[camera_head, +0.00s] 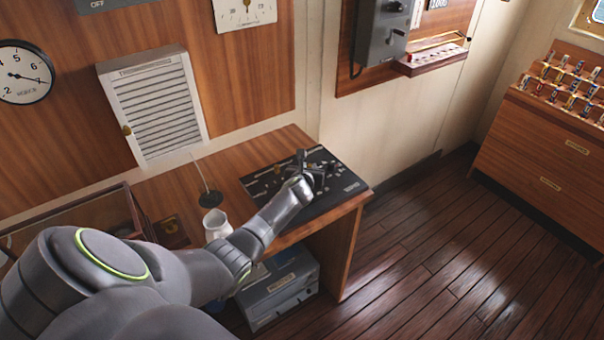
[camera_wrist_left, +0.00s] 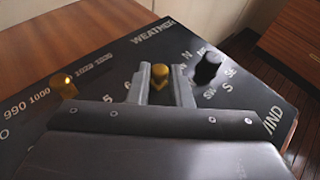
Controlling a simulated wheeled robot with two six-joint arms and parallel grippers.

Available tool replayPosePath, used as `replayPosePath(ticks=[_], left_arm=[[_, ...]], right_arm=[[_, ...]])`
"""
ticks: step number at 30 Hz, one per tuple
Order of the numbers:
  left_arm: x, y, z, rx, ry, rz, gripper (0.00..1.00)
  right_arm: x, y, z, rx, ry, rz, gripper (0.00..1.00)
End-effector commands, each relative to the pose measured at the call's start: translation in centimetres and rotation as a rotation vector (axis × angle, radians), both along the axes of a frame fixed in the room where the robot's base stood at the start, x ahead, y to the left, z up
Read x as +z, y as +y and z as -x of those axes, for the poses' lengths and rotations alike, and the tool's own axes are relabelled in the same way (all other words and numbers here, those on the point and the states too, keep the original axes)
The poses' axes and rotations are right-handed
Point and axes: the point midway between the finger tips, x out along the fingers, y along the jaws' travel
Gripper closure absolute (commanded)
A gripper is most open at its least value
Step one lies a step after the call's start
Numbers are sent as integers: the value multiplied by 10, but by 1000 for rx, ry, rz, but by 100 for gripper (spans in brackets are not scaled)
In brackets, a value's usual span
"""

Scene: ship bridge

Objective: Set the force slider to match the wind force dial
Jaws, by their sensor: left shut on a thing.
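The weather panel (camera_head: 330,195) is a black board on the wooden desk. In the left wrist view, a brass slider knob (camera_wrist_left: 159,76) stands between the fingers of my left gripper (camera_wrist_left: 160,82), beside a 6 on the scale, most of which is hidden. My left gripper (camera_head: 308,176) is shut on this knob. A second brass knob (camera_wrist_left: 63,86) sits by the 990–1030 scale, and a black knob (camera_wrist_left: 208,68) among compass letters. A round white dial (camera_head: 24,72) with numbers including 5 and 6 hangs at left; its needle slants right and slightly down, its label blurred.
A white mug (camera_head: 216,224) and a thin rod on a dark base (camera_head: 211,198) stand on the desk left of the panel. A grey box (camera_head: 278,288) is below. A louvred cabinet (camera_head: 156,105) hangs behind. The floor to the right is clear.

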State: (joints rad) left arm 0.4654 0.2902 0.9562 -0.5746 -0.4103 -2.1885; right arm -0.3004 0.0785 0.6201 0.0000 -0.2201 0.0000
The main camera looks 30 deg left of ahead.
Motion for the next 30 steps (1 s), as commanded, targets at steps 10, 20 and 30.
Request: replayPosePath(ticks=[10,20,30], left_arm=[[2,-3,-4,-4,-5,1,79],[1,-2,-3,-2,-1,0,62],[8,-8,12,-2,-1,-1,62]], right_arm=[[-1,-2,-1,1,-1,2,100],[-1,-2,0,1,-1,2,100],[9,-2,0,1,0,2,100]])
